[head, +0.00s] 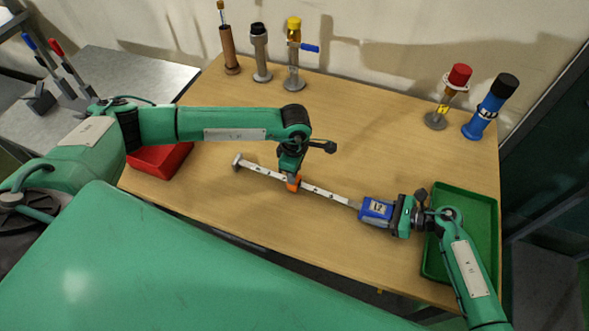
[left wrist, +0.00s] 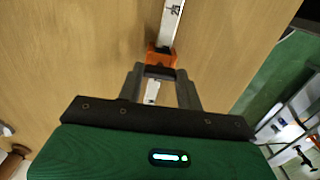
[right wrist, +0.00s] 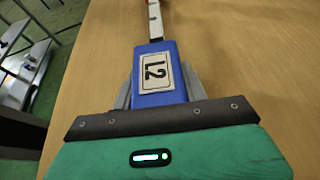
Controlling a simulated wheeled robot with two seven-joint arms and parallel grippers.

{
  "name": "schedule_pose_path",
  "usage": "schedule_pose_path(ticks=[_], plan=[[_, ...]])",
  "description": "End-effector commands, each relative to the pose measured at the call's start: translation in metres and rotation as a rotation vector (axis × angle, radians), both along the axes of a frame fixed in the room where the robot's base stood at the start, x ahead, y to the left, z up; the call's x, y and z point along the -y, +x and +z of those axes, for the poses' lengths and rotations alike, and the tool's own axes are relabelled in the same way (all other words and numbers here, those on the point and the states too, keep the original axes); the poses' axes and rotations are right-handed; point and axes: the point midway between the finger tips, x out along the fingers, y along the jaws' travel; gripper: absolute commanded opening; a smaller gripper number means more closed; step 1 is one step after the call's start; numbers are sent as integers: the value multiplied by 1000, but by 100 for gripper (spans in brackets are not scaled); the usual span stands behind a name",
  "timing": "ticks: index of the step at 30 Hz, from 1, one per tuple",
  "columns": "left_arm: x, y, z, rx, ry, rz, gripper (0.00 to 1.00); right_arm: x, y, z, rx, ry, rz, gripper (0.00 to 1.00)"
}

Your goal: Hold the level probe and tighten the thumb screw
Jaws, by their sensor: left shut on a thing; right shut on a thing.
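The level probe is a long white rod (head: 327,194) with dark marks, a grey foot at its left end and a blue block (head: 376,211) labelled L2 at its right end. It lies across the front half of the table. An orange piece (head: 293,182) sits on the rod and also shows in the left wrist view (left wrist: 161,57); it may carry the thumb screw, which I cannot make out. My left gripper (head: 291,176) is shut at the orange piece from above. My right gripper (head: 397,215) is shut on the blue block, seen closely in the right wrist view (right wrist: 153,73).
A green tray (head: 487,195) lies at the right, beneath my right arm. A red bin (head: 160,158) is at the left. Several upright instruments, including a brown one (head: 229,50) and a blue one (head: 490,106), stand along the back. The table middle (head: 370,130) is clear.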

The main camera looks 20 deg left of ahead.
Motion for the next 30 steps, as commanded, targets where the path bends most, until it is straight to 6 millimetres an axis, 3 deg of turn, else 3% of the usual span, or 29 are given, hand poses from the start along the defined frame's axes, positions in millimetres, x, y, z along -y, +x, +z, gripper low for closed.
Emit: schedule_pose_path(ticks=[21,22,24,30], plan=[[0,0,1,1,0,-72,13,0,0,0,0,0,1,0],[0,0,1,1,0,-71,42,0,0,0,0,0,1,0],[0,0,1,1,0,-71,56,0,0,0,0,0,1,0],[0,0,0,0,0,-70,58,0,0,0,0,0,1,0]])
